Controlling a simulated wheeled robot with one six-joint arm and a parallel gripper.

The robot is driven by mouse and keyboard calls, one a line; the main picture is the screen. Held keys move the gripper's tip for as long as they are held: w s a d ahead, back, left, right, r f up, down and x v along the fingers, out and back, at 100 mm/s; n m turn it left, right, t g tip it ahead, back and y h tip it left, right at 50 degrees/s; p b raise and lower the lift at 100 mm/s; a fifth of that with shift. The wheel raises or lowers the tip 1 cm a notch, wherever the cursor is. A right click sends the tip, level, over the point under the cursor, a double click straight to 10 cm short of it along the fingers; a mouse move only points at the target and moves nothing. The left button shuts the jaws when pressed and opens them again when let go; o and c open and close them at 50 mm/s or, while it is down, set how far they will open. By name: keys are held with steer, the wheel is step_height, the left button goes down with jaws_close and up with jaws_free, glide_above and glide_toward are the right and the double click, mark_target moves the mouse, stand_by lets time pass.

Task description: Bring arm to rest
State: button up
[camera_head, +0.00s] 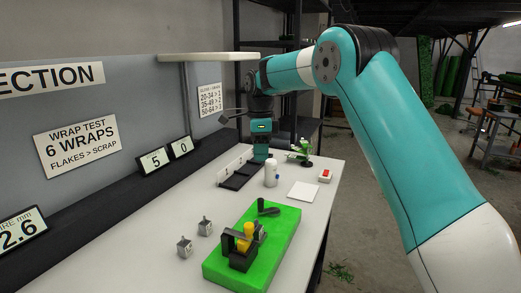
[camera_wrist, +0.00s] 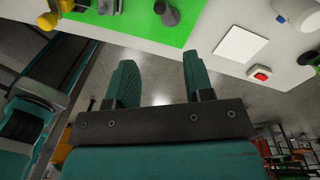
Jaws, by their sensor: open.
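My gripper (camera_wrist: 158,72) shows in the wrist view with its two teal fingers wide apart and nothing between them. Behind that gap I see floor. In the head view my arm reaches in from the right, bends at a high elbow and comes down over the far part of the bench. The exact place of the fingertips is hard to tell there. The green base (camera_head: 222,267) with a dark winding fixture (camera_head: 240,257), a yellow part (camera_head: 249,230) and a dark crank (camera_head: 268,208) stands on the bench, apart from my gripper.
The white bench (camera_head: 306,220) also holds two small metal blocks (camera_head: 185,246), a white bottle (camera_head: 271,173), a white pad (camera_head: 303,190), a red-button box (camera_head: 325,176) and a dark tray (camera_head: 236,180).

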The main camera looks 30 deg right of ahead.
steer(key=shift+r, duration=0.25)
stand_by(0.3)
steer(key=s+a+r+n+y, duration=0.1)
steer(key=s+a+r+n, duration=0.3)
steer(key=s+a+n, duration=0.8)
steer(key=s+a+f+n+y, duration=0.1)
steer(key=s+a+f+n, duration=0.1)
steer(key=s+n, duration=0.7)
steer(key=s+a+f+n+y, duration=0.2)
steer(key=s+n, duration=0.7)
steer(key=s, duration=0.7)
steer(key=shift+s+a+t, duration=0.2)
steer(key=shift+a+t, duration=0.1)
steer(key=shift+a, duration=0.35)
steer(key=shift+c, duration=0.5)
